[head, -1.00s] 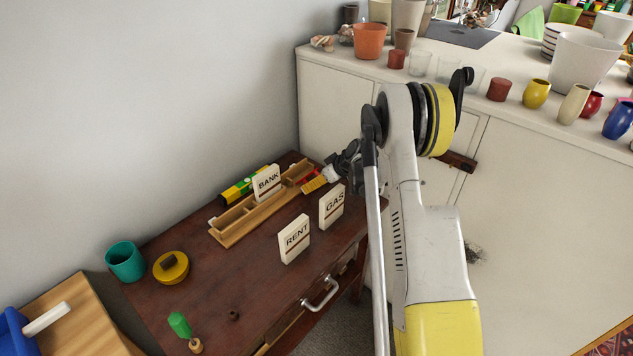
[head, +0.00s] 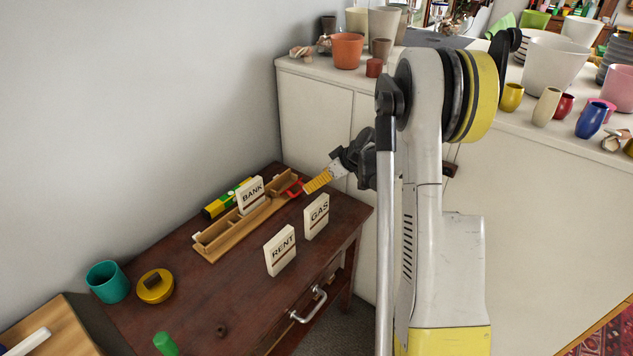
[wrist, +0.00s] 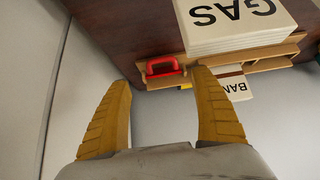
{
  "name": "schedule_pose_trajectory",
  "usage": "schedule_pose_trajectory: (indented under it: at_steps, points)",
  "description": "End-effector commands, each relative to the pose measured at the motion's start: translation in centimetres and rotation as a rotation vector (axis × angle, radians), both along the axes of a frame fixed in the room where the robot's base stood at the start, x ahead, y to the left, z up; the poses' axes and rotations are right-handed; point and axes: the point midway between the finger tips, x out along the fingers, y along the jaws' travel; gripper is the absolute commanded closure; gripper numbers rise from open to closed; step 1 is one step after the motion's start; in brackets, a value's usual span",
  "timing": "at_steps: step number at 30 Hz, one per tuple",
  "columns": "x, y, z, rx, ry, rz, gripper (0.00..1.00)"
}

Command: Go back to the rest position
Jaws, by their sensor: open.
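My gripper (head: 306,188) is at the far right end of the dark wooden table (head: 200,312) in the head view, above its edge. In the wrist view its two yellow fingers (wrist: 161,82) stand apart with nothing between them. A red-handled thing (wrist: 163,67) lies beyond the fingertips, apart from them. The GAS block (head: 316,217) and the RENT block (head: 280,250) stand upright on the table. The BANK block (head: 250,195) stands in the wooden tray (head: 212,246). The GAS block also shows large in the wrist view (wrist: 232,22).
A white cabinet (head: 318,128) stands behind and right of the table, its top crowded with pots and cups. A teal cup (head: 107,282) and a yellow round pot (head: 155,287) sit on the table's left. A wall (head: 130,110) borders the table's far side.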

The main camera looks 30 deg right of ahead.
Motion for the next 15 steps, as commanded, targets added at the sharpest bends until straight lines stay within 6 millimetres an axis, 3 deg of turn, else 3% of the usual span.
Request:
schedule_pose_trajectory:
  at_steps: [11, 15]
  points:
    - [0.0, 0.1, 0.1, 0.000, 0.001, 0.000, 0.26]
    - [-0.5, 2.0, 2.2, 0.001, 0.018, -0.013, 0.26]
